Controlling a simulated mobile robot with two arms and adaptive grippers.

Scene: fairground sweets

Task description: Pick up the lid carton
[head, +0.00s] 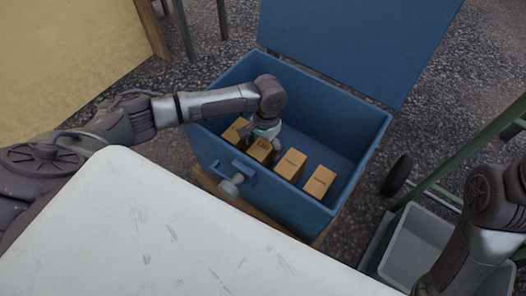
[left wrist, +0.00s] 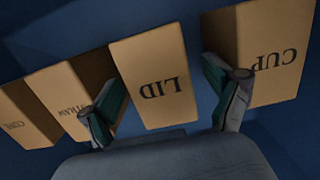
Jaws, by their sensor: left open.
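The lid carton (left wrist: 157,82) is a tan box marked LID in the left wrist view, where its print shows upside down. It stands in the blue chest, and in the head view it is the box (head: 260,150) just under my left gripper (head: 262,131). In the left wrist view my left gripper (left wrist: 165,112) is open, with one finger on each side of the lid carton's near end. I cannot tell whether the fingers touch it. My right arm shows at the lower right of the head view, but its gripper is out of view.
The cup carton (left wrist: 268,50) stands right of the lid carton in the left wrist view; the straw carton (left wrist: 72,92) and cone carton (left wrist: 24,115) stand left. The blue chest (head: 350,150) has its lid (head: 360,40) raised. A white table (head: 150,230) lies in front. A grey bin (head: 415,250) stands right.

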